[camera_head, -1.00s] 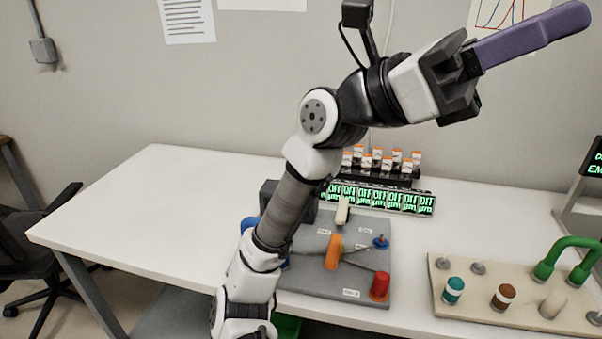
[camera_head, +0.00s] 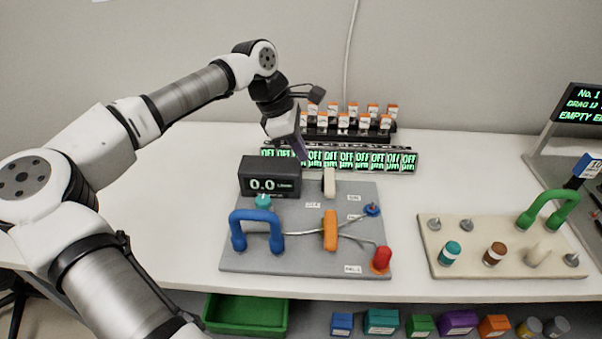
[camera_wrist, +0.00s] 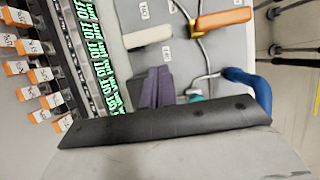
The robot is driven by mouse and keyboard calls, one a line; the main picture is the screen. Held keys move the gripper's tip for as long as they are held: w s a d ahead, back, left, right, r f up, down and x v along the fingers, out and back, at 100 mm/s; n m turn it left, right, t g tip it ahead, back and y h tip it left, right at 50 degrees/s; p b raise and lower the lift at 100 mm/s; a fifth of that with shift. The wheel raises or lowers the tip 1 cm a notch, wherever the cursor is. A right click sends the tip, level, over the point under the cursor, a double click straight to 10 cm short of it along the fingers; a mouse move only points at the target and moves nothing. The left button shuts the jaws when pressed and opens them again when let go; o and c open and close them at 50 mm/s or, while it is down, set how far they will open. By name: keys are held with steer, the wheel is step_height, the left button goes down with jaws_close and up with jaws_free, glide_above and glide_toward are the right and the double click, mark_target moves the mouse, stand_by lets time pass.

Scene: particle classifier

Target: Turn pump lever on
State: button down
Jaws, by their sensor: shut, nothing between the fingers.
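A grey panel (camera_head: 240,262) on the white table carries a cream lever (camera_head: 329,182), an orange lever (camera_head: 330,230), a red knob (camera_head: 382,259) and a blue handle (camera_head: 257,226). Their labels are too small to read, so I cannot tell which is the pump lever. The black display (camera_head: 268,176) reads 0.0. My gripper (camera_head: 301,149) is shut and empty, with purple fingers pointing down, above and left of the cream lever. In the wrist view my fingers (camera_wrist: 157,88) show below the cream lever (camera_wrist: 147,37) in the picture, apart from it; the orange lever (camera_wrist: 222,19) is farther right.
Behind the panel is a row of green OFF displays (camera_head: 345,161) with orange-topped switches behind it. A beige board (camera_head: 470,268) with coloured pegs and a green handle (camera_head: 548,209) stands right. A green bin (camera_head: 245,314) is below the table. The left tabletop is clear.

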mark_target(329, 184)
steer(key=shift+a+f, duration=0.1)
steer(key=shift+a, duration=0.15)
steer(key=shift+d, duration=0.1)
steer(key=p+x, duration=0.2)
steer(key=x, duration=0.8)
